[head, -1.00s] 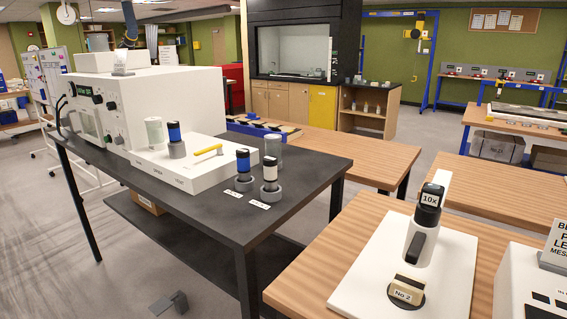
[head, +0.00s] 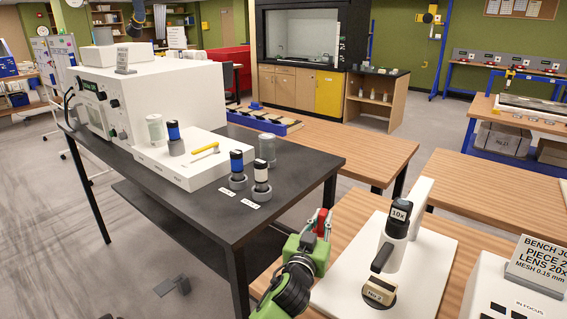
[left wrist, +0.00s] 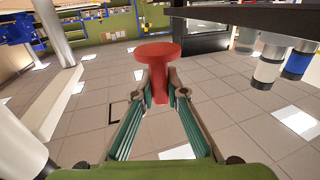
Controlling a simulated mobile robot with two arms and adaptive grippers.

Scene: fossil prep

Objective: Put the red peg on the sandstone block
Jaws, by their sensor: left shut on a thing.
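My left gripper (head: 320,224) is raised near the microscope, at the lower middle of the head view. It is shut on the red peg (head: 321,219). In the left wrist view the peg (left wrist: 159,55) shows a wide round head and a narrower stem between the two fingers (left wrist: 158,92). I cannot pick out the sandstone block for certain. A small tan block labelled "No 2" (head: 379,291) sits on the dark disc of the microscope's base. My right gripper is not in view.
The white microscope (head: 398,222) labelled 10x stands on a wooden bench, right of my left gripper. A black table (head: 290,185) holds a white machine (head: 160,85) and several banded cylinders. A blue tray (head: 285,128) lies on the wooden table behind.

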